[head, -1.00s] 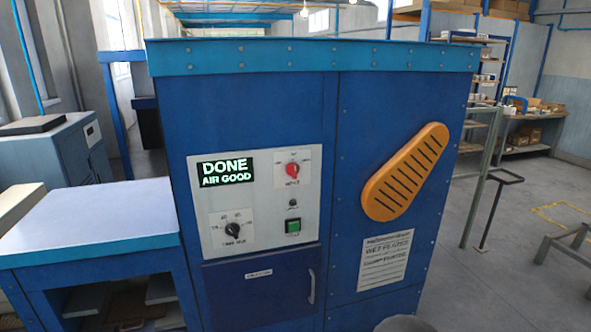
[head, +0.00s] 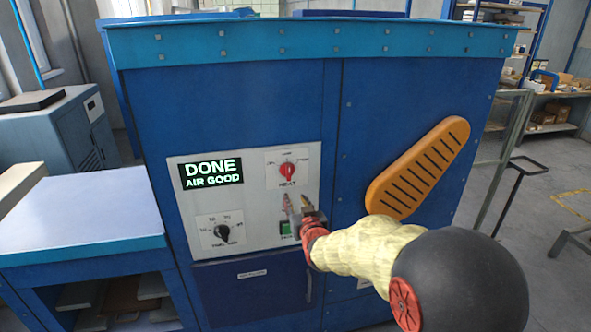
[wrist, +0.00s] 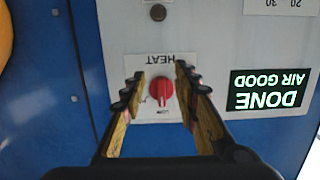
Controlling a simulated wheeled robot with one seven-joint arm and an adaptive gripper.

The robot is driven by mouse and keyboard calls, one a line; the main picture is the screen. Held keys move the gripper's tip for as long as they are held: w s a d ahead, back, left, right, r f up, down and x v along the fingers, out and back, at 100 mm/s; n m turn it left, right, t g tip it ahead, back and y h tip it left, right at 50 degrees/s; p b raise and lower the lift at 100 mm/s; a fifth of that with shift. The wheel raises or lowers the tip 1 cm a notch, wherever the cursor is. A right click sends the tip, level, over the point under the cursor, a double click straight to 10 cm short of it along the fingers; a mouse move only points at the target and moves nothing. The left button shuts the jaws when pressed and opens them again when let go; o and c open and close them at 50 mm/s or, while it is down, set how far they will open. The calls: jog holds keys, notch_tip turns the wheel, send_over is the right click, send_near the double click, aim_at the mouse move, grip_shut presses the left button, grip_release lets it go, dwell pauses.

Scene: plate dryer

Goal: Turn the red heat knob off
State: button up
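The red heat knob (head: 287,168) is on a white plate marked HEAT, at the upper right of the grey control panel (head: 262,233). Its handle stands roughly upright in the head view. The small labels around it are too small to read surely. My gripper (head: 296,203) is just below the knob in the head view, open and empty. In the wrist view, which is upside down, the red knob (wrist: 162,92) shows between the two spread fingers of my gripper (wrist: 158,78), with a gap on both sides.
A screen (head: 211,173) reads DONE, AIR GOOD. A black dial (head: 222,232) is at the panel's lower left. A green button (head: 286,229) is partly behind my gripper. An orange slotted guard (head: 418,168) is to the right, close to my arm. A side table (head: 80,215) is at left.

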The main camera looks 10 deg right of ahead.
jog(key=t, duration=0.2)
send_near(289, 173)
jog(key=w, duration=0.1)
jog(key=shift+w, duration=3.75)
jog(key=shift+c, duration=1.4)
grip_shut()
